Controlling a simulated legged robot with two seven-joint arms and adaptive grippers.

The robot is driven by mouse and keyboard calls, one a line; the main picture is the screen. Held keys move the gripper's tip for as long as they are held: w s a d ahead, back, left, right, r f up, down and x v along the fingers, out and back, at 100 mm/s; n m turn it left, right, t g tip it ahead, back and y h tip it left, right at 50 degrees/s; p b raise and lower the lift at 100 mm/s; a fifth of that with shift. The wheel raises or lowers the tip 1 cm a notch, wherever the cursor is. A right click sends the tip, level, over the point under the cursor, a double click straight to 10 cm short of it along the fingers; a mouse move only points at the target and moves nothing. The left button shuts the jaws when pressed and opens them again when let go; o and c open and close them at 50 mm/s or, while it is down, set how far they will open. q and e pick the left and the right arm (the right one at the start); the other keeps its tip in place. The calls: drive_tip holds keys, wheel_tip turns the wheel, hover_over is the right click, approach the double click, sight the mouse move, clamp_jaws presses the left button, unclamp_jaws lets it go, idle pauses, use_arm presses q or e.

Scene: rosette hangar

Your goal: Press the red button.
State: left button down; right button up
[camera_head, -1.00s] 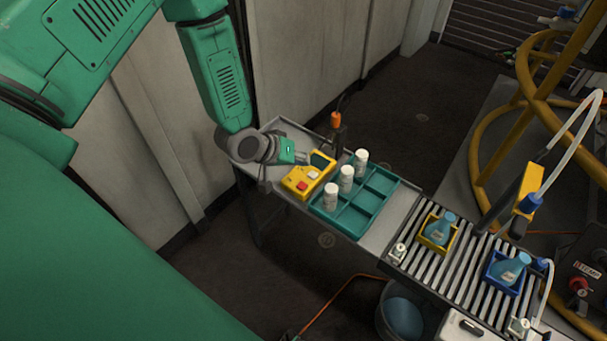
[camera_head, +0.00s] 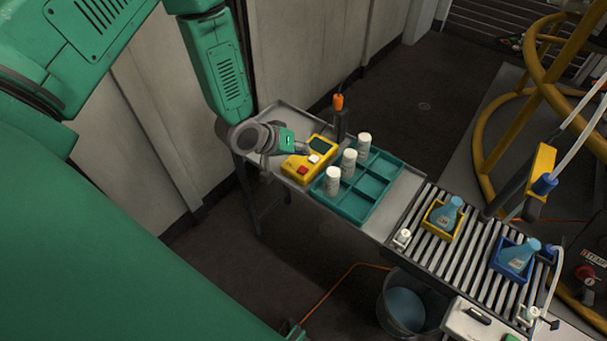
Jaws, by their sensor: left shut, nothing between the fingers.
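A yellow control box (camera_head: 293,172) lies on the grey table, near its far left end. It has a red button (camera_head: 303,170) near its front edge, a white button (camera_head: 314,159) behind that and a dark screen (camera_head: 318,145). My left gripper (camera_head: 306,150) points right over the far left part of the box, close to the white button and behind the red one. Its fingers are small and shut, with nothing seen between them. Whether they touch the box I cannot tell. The red button is in plain view. My right gripper is out of view.
A teal tray (camera_head: 372,188) with several white bottles (camera_head: 332,181) stands right of the box. An orange-tipped post (camera_head: 339,103) rises behind it. Further right, a roller conveyor (camera_head: 467,254) carries a yellow bin (camera_head: 430,221) and a blue bin (camera_head: 497,262), each with a blue flask.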

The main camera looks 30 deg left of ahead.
sight(312, 167)
use_arm(q)
wheel_tip(312, 167, down, 4)
drive_tip(key=shift+a+f+b, duration=0.15)
drive_tip(key=shift+b, duration=1)
drive_tip(key=shift+f, duration=0.1)
idle(0.4)
drive_tip(key=shift+f, duration=0.2)
drive_tip(key=shift+f+b, duration=0.45)
drive_tip(key=shift+f, duration=0.05)
idle(0.6)
drive_tip(key=shift+r, duration=0.15)
drive_tip(key=shift+r+p, duration=0.8)
drive_tip(key=shift+p, duration=0.05)
